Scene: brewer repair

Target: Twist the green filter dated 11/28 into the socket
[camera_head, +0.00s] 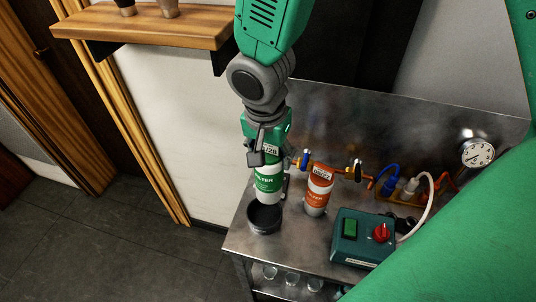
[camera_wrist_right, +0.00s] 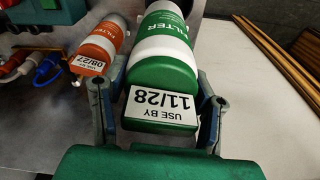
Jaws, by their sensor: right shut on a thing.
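The green filter (camera_head: 268,182) has a white band and a label ending in /28. In the right wrist view the filter (camera_wrist_right: 163,70) shows "USE BY 11/28" on its end. My right gripper (camera_head: 265,152) is shut on its upper end; the two fingers (camera_wrist_right: 160,100) sit on either side in the wrist view. The filter is near upright, its lower end by a dark round cup (camera_head: 264,216) on the metal bench. I cannot tell whether they touch. Brass and blue pipe fittings (camera_head: 303,161) are right beside the filter. The socket cannot be clearly made out. My left gripper is out of view.
An orange filter (camera_head: 318,190), dated 08/27 in the wrist view (camera_wrist_right: 98,48), stands close to the right. A teal control box (camera_head: 362,240) with a red knob, hoses and a gauge (camera_head: 477,153) are further right. Glasses sit on the shelf below.

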